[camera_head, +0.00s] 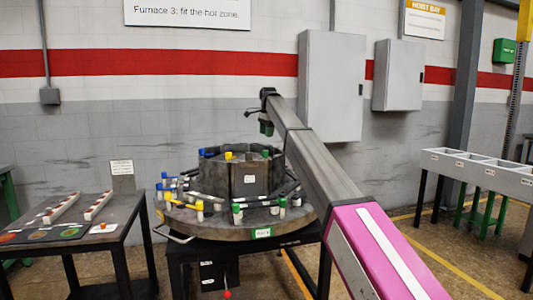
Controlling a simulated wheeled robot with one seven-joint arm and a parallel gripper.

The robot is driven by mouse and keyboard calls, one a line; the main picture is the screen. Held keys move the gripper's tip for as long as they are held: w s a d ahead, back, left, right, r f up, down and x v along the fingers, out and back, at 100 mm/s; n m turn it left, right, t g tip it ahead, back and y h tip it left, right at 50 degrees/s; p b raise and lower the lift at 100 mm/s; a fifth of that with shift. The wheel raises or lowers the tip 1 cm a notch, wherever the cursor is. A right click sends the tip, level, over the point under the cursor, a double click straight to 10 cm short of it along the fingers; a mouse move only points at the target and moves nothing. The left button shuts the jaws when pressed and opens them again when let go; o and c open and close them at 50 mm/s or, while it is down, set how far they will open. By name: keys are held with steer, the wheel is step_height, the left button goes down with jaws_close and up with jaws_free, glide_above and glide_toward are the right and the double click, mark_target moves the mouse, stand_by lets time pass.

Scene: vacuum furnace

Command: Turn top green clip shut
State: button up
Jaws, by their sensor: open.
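A round furnace fixture with a dark ring drum (213,178) stands on a wide round plate. A green clip (265,153) shows at the top right of the drum, under the end of my arm. Other green-capped clips stand lower on the plate, at the front (237,213) and the right front (282,206). My gripper (255,116) is open, above and apart from the drum's top. A small dark green part (267,128) shows just below my wrist; I cannot tell what it is. Whether the top clip is turned cannot be told at this size.
Blue-capped (168,186) and yellow-capped (199,206) clips stand around the plate, and a yellow one (229,156) on the drum. A table (112,215) with parts stands left, a grey bin bench (490,172) right. Grey cabinets (331,85) hang behind my arm.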

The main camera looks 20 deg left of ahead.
mark_target(266, 151)
steer(key=f, duration=0.7)
steer(key=w+f, duration=0.1)
steer(key=f, duration=0.2)
steer(key=shift+a+f, duration=0.2)
steer(key=shift+a, duration=0.15)
steer(key=c, duration=0.9)
